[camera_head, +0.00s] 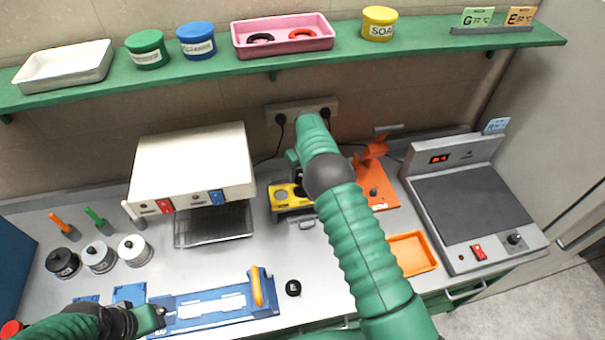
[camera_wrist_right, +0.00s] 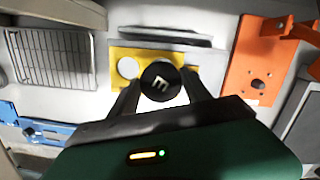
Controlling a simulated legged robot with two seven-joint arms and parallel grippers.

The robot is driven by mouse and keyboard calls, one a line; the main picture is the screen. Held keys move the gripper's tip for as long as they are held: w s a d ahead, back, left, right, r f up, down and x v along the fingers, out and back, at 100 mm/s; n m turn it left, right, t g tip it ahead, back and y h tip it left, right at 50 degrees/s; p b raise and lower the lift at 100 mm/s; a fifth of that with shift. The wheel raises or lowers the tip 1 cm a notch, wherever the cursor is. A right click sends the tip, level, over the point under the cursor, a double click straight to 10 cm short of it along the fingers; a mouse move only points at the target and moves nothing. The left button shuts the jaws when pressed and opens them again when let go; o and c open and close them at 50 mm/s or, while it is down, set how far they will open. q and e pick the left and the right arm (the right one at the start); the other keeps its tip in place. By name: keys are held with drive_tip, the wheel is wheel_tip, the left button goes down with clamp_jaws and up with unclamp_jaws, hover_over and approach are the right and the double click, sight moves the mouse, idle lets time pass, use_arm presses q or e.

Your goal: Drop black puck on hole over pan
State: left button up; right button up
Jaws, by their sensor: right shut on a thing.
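A black puck with a pale letter (camera_wrist_right: 161,84) is between the fingertips of my right gripper (camera_wrist_right: 160,92), which is shut on it. They are above a yellow plate (camera_wrist_right: 120,56), which also shows in the head view (camera_head: 276,203). A round hole (camera_wrist_right: 128,67) in the plate lies left of the puck in the wrist view. I cannot tell the puck's height above the plate, and I cannot clearly make out the pan. In the head view my right arm hides part of the plate. My left gripper (camera_head: 150,318) is beside a blue fixture (camera_head: 215,304); its opening is unclear.
Another small black disc (camera_head: 293,288) lies right of the blue fixture. An orange stand (camera_head: 382,195) and orange tray (camera_head: 412,254) are right of the plate. A white oven-like box (camera_head: 190,165) with a wire rack (camera_head: 213,225) is left. A hotplate (camera_head: 470,205) stands far right.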

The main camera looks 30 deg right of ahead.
drive_tip(key=shift+f, duration=0.55)
wheel_tip(320, 180, down, 5)
drive_tip(key=b, duration=0.3)
drive_tip(key=shift+w, duration=0.1)
drive_tip(key=shift+b, duration=0.3)
drive_tip(key=shift+f+b, duration=0.4)
drive_tip(key=shift+b, duration=0.55)
idle(1.0)
